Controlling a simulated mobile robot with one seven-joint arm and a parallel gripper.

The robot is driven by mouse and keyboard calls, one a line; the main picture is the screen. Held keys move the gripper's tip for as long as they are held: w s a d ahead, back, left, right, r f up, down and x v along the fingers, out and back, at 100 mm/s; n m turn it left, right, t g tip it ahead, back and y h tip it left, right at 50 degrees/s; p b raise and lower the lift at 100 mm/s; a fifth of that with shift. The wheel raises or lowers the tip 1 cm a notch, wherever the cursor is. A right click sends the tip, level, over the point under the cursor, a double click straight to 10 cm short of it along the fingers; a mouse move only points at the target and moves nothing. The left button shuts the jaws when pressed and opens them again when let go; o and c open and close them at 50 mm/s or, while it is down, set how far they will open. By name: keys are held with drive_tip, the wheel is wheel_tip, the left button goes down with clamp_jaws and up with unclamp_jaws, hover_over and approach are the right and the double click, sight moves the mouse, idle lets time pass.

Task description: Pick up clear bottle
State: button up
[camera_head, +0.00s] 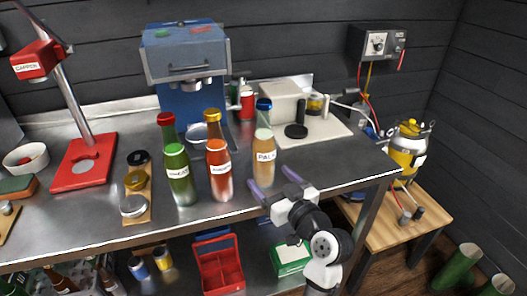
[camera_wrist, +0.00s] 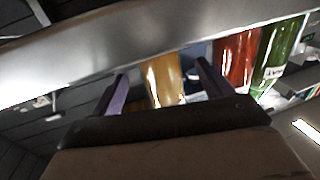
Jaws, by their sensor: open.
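The clear bottle (camera_head: 264,157) stands upright near the front of the steel bench, with a blue cap, pale amber contents and a "PALE" label. It is the rightmost bottle in a row of three. My gripper (camera_head: 272,179) is open and empty in front of its lower part, at the bench's front edge. In the wrist view the clear bottle (camera_wrist: 165,80) shows between the two purple fingers (camera_wrist: 162,77). I cannot tell whether the fingertips reach past its near side. Its top and bottom are out of sight there.
Close left of the clear bottle stand a red-brown bottle (camera_head: 219,171) and a green bottle (camera_head: 179,176). A white box-shaped device (camera_head: 283,103) stands behind on a pale board (camera_head: 325,132). The bench top (camera_head: 343,163) to the right is clear. A red crate (camera_head: 220,265) sits below.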

drive_tip(key=p+x, duration=0.1)
drive_tip(key=x, duration=0.3)
drive_tip(key=p+x, duration=0.1)
drive_tip(key=shift+w+a+r+p, duration=0.15)
drive_tip(key=shift+w+r+p, duration=0.2)
drive_tip(key=shift+r, duration=0.05)
drive_tip(key=shift+w+a+f, duration=0.1)
drive_tip(key=shift+w+f, duration=0.05)
drive_tip(key=shift+w, duration=0.15)
drive_tip(key=shift+c, duration=0.3)
drive_tip(key=c, duration=1.5)
drive_tip(key=shift+c, duration=0.2)
drive_tip(key=shift+b, duration=0.5)
